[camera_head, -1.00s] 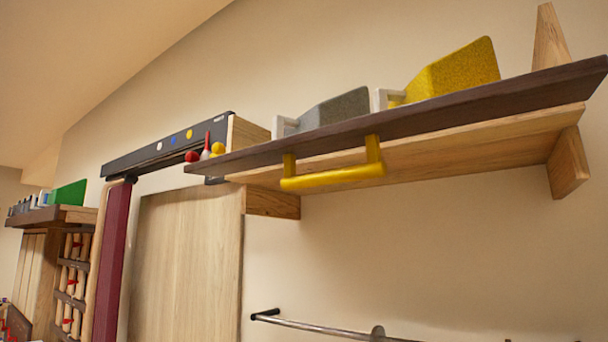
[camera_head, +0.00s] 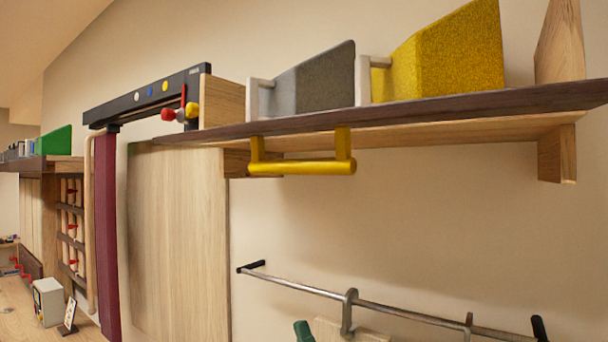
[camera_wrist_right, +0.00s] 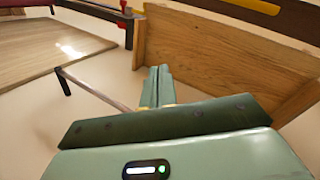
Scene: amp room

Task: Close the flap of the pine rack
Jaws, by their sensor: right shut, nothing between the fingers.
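The pine rack (camera_head: 556,155) is high on the wall. Its dark brown flap (camera_head: 420,108) runs along the front and looks raised, roughly level; its exact angle is hard to tell. A yellow bar handle (camera_head: 300,167) hangs below the flap. A green tip of my right gripper (camera_head: 303,330) shows at the bottom of the head view, well below the handle and apart from it. In the right wrist view my right gripper (camera_wrist_right: 158,88) is shut and empty, near a pale wooden board (camera_wrist_right: 220,60). My left gripper is out of view.
Grey (camera_head: 315,80) and yellow (camera_head: 440,60) boxes stand on the rack behind the flap. A metal rail (camera_head: 390,304) with hooks runs along the wall below. A wooden panel (camera_head: 178,240) and a maroon post (camera_head: 107,230) stand left. The wall between handle and rail is clear.

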